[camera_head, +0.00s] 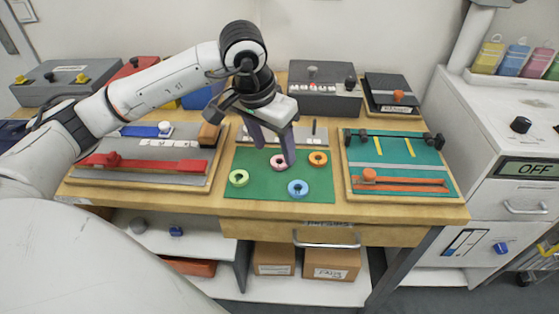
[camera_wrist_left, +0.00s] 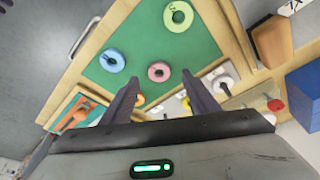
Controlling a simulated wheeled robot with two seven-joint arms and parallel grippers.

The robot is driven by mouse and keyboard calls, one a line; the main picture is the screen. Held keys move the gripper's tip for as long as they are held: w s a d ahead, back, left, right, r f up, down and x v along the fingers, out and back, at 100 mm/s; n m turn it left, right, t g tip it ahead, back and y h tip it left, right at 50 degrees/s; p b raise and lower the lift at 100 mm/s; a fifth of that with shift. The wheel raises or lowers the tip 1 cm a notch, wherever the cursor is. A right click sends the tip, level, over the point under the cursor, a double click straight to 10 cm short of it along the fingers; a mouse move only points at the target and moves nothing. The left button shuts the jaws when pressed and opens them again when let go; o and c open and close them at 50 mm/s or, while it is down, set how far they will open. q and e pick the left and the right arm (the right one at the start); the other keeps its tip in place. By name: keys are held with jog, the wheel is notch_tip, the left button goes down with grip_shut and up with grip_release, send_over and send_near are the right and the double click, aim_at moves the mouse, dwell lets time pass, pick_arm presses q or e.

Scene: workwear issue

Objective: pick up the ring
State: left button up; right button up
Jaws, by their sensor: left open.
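Several rings lie on a green mat (camera_head: 267,193). The pink ring (camera_head: 273,163) is near the middle, the yellow-green ring (camera_head: 232,180) at front left, the blue ring (camera_head: 291,190) at front, and the orange ring (camera_head: 311,158) at right. My left gripper (camera_head: 274,153) is open and points down over the mat, by the pink ring. In the left wrist view, the pink ring (camera_wrist_left: 152,72) shows just beyond the gap between the open fingertips (camera_wrist_left: 160,78). Nothing is between the fingers. The orange ring is partly hidden behind one finger there. My right gripper is not in view.
A grey board with a red bar (camera_head: 180,165) lies left of the mat, and a teal board with an orange bar (camera_head: 400,187) lies right. A dark box (camera_head: 318,99) stands behind. The mat's front strip is clear around the rings.

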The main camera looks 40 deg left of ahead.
aim_at(280, 164)
pick_arm(q)
jog(key=x, duration=0.3)
jog(key=shift+w+f, duration=0.15)
jog(key=shift+f, duration=0.15)
jog(key=c, duration=1.1)
jog(key=shift+r, duration=0.1)
